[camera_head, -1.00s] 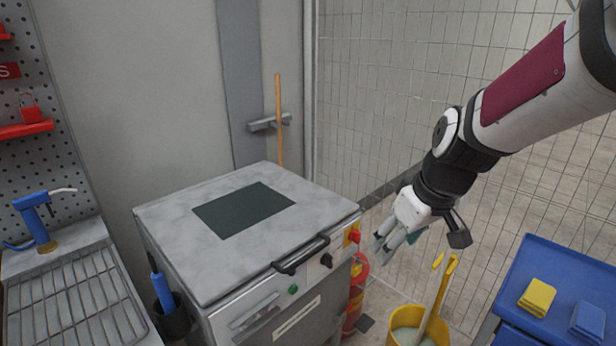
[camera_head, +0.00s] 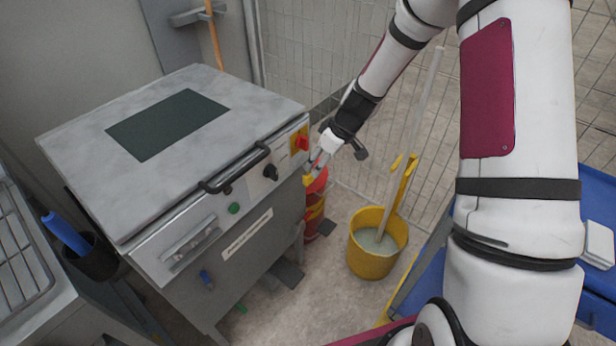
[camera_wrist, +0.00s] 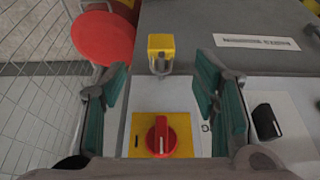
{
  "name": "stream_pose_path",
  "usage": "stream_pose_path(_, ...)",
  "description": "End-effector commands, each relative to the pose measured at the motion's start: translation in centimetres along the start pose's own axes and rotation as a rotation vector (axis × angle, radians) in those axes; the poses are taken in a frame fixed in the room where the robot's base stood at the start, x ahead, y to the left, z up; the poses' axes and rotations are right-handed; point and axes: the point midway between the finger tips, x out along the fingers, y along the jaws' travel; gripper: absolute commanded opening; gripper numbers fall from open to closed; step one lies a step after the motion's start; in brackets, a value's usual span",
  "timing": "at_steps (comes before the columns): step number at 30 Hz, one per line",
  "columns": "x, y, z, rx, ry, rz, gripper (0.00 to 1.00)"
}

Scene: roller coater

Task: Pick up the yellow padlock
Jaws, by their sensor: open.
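The yellow padlock (camera_wrist: 160,44) shows in the wrist view, just past my fingertips and roughly centred between them. Its grey shackle (camera_wrist: 159,67) lies toward the red rotary switch. In the head view the padlock (camera_head: 309,180) is a small yellow patch at the machine's front right corner, below the red switch. My gripper (camera_wrist: 163,78) is open, with a green-padded finger on either side and a gap between the fingers and the padlock. In the head view my gripper (camera_head: 318,160) is at that corner. What the shackle hangs from is unclear.
The red switch on its yellow plate (camera_wrist: 138,125) and a black knob (camera_wrist: 267,122) are close to my fingers. The grey machine (camera_head: 75,150) has a black handle (camera_head: 235,170). A red container (camera_head: 312,215), yellow bucket (camera_head: 372,262) and wire mesh stand nearby.

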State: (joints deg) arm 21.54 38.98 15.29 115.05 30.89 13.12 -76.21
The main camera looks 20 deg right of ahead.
Motion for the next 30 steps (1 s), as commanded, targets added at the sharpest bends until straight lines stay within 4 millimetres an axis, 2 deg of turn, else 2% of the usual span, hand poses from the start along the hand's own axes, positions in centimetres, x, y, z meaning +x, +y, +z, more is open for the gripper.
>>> stream_pose_path(1,1.2,-0.1,0.1,0.001,-0.002,-0.003,0.55)
stream_pose_path(3,2.3,-0.1,0.1,0.001,-0.002,-0.003,0.55)
stream_pose_path(13,4.9,-0.1,0.1,0.000,-0.001,-0.002,0.55)
stream_pose_path(21,8.6,-0.2,0.2,0.002,-0.001,-0.001,0.55)
stream_pose_path(30,9.2,-0.2,0.2,0.001,0.000,0.000,0.55)
